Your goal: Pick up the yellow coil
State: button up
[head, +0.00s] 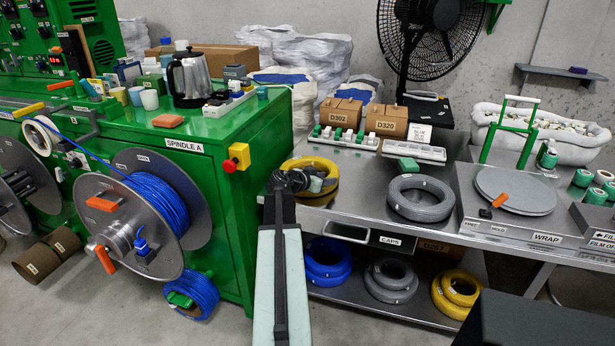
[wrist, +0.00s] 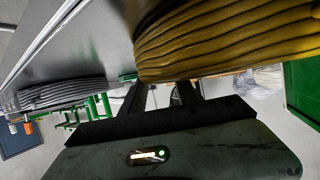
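A yellow coil (head: 302,162) lies on the metal bench beside the green machine in the head view. My gripper (head: 290,182) is at its near left side and covers part of it. In the wrist view the yellow coil (wrist: 230,42) is large and close, its stacked turns filling the upper right. The two dark fingers of my gripper (wrist: 161,93) stand apart there, with a gap between them, and reach toward the coil's edge. The fingertips are partly hidden by the coil. I cannot tell whether they touch it.
A grey coil (head: 420,198) lies to the right on the bench, near a round turntable (head: 515,191). A white tray (head: 414,152) and cardboard boxes (head: 341,113) stand behind. Blue, grey and smaller yellow coils (head: 456,293) sit on the lower shelf. The green machine (head: 232,205) borders the left.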

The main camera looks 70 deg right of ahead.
grip_shut()
dwell(1.1)
